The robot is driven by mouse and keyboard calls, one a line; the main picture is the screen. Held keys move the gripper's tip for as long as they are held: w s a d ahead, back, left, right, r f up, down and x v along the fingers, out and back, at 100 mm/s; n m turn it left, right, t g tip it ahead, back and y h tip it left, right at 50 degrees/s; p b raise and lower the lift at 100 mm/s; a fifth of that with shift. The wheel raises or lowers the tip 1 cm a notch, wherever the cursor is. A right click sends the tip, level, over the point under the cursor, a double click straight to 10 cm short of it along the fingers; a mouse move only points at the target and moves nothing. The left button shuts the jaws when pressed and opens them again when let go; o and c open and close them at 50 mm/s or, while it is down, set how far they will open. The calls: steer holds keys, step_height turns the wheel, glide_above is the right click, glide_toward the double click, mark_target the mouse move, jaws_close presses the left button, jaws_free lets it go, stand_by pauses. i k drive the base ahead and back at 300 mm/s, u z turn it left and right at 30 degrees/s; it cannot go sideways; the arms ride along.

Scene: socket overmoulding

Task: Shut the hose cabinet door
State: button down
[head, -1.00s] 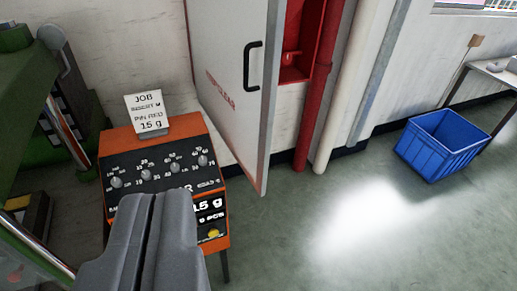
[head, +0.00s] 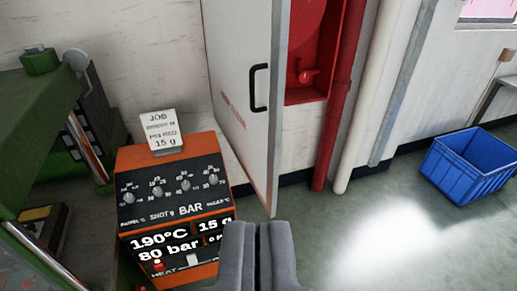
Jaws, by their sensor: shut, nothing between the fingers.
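The hose cabinet door (head: 236,75) is a white panel with faint red lettering and a black D-shaped handle (head: 259,88). It stands open, swung out to the left of the red hose cabinet (head: 312,95), whose red inside and a red valve (head: 307,76) show. My gripper (head: 258,228) is at the bottom centre, its two grey fingers shut together and empty. In the picture it lies just below the door's lower corner, apart from the handle. The distance between fingertips and door is hard to tell.
An orange control box (head: 125,163) with knobs, a display and a job card (head: 161,131) stands left of my gripper. A green machine (head: 30,120) is at far left. Red and white pipes run right of the cabinet. A blue crate (head: 466,165) sits right; the floor between is clear.

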mark_target(247, 41)
steer(key=i, duration=1)
